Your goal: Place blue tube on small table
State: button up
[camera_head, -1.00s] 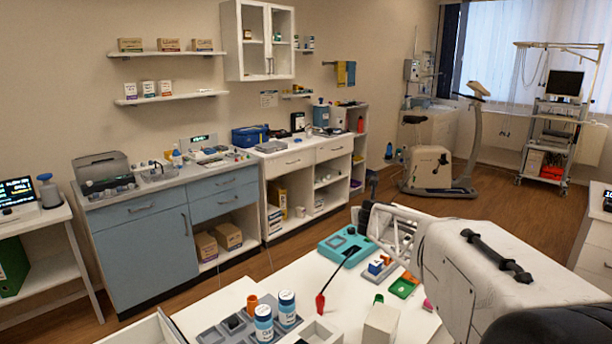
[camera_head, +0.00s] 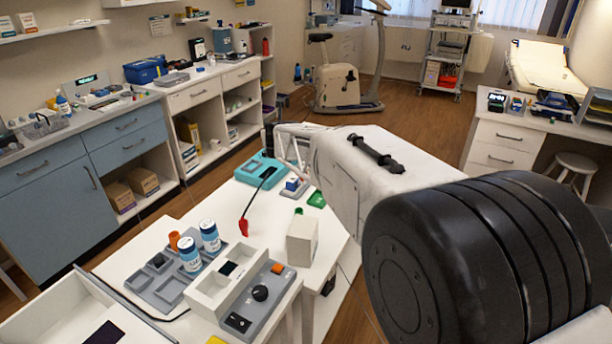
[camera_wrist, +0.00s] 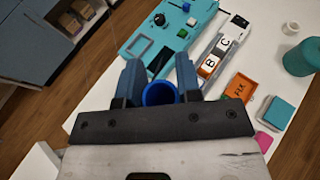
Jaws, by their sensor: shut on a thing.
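My gripper (camera_wrist: 158,72) shows in the wrist view, with blue-grey fingers on either side of a blue tube (camera_wrist: 159,94). It is shut on the tube, whose round open end faces the wrist camera. The dark gripper body hides the tube's near side, and its lower end is not visible. In the head view my arm hides most of the gripper, and I cannot make out the tube there. The gripper is over the far edge of the white table (camera_head: 322,246). Which surface is the small table I cannot tell for sure.
On the white table are a teal device (camera_head: 262,170), a red-tipped probe (camera_head: 244,227), two blue-and-white bottles (camera_head: 209,236), a white box (camera_head: 302,240) and grey trays. A white desk (camera_head: 512,133) with devices stands at the right, by a stool (camera_head: 577,162). The wooden floor between is open.

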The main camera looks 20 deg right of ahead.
jog(key=s+d+f+m+g+h, duration=0.3)
jog(key=d+f+m+g+h, duration=0.5)
jog(key=f+m+g+h, duration=0.2)
jog(key=shift+s+d+f+m+h, duration=0.2)
jog(key=shift+f+m+h, duration=1.05)
jog(key=shift+m, duration=1.15)
jog(key=shift+f+g, duration=0.1)
jog(key=shift+g, duration=0.2)
jog(key=shift+f, duration=3.1)
jog(key=shift+f, duration=1.9)
jog(key=shift+f, duration=0.1)
